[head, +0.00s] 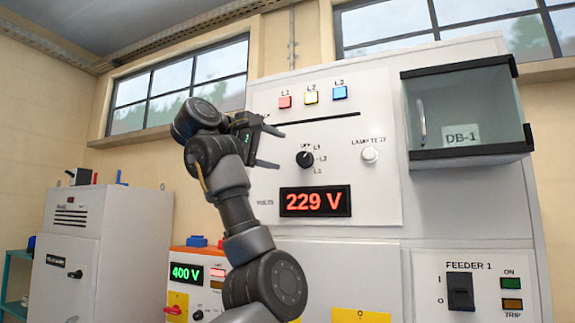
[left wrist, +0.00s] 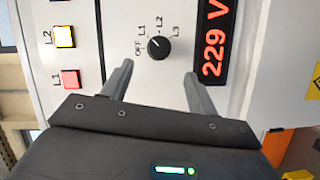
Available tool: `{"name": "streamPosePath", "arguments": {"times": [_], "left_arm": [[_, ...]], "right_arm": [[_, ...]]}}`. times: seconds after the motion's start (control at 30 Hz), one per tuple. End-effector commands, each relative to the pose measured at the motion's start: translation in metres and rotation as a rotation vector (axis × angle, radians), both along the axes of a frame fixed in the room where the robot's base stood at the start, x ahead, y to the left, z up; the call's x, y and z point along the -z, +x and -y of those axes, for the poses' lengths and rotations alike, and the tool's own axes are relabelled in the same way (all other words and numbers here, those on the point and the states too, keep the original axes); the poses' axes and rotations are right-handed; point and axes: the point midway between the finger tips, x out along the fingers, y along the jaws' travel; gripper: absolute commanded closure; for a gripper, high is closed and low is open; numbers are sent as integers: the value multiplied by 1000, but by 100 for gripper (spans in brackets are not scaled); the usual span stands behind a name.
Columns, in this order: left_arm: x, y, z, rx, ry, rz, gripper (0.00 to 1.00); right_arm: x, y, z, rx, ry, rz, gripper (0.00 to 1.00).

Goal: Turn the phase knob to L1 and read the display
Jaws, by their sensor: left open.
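The phase knob (head: 304,159) is a round black knob on the white panel, with OFF, L1, L2 and L3 marked around it. Its white mark appears to point toward L1, also in the left wrist view (left wrist: 158,47). The red display (head: 316,202) below it reads 229 V; its digits show sideways in the left wrist view (left wrist: 214,45). My left gripper (head: 281,151) is open and empty, just left of the knob in the head view. In the left wrist view its fingers (left wrist: 158,69) are spread, with the knob beyond the gap between them. My right gripper is out of view.
Red, yellow and blue lamps (head: 312,97) sit above the knob, and a lamp test button (head: 370,156) to its right. A glass-fronted DB-1 box (head: 465,115) juts out at upper right. An orange unit reading 400 V (head: 187,273) stands lower left.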

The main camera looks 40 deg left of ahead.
Motion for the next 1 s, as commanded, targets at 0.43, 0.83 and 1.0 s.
{"name": "streamPosePath", "arguments": {"times": [0.43, 0.83, 1.0], "left_arm": [[-2, -24, -1, 1, -1, -2, 41], [-2, -24, -1, 1, -1, -2, 41], [-2, -23, -1, 2, 0, -1, 41]], "right_arm": [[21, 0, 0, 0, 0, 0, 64], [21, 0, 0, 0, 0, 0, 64], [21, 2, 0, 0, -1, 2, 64]]}}
